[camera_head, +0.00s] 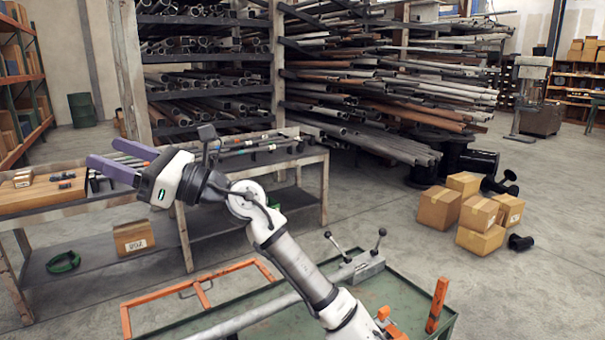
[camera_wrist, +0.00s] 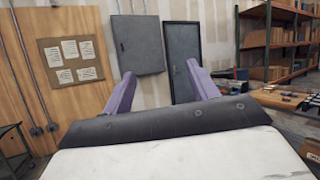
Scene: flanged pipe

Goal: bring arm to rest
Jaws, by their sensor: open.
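My gripper (camera_head: 121,160) is at the left of the head view, raised in front of the wooden workbench. Its two purple fingers point left and stand apart with nothing between them. In the wrist view my gripper (camera_wrist: 82,92) also shows its fingers spread and empty, facing a wall with a grey cabinet (camera_wrist: 139,44) and a dark grey door (camera_wrist: 181,58). My arm reaches up and left from the lower middle of the head view, over the green cart top. It is bent at the elbow and the wrist.
The workbench (camera_head: 60,192) holds small dark parts and several rods. A green cart (camera_head: 400,300) with a two-knobbed clamp (camera_head: 357,262) and an orange frame (camera_head: 198,290) is in front. Pipe racks (camera_head: 210,92) stand behind.

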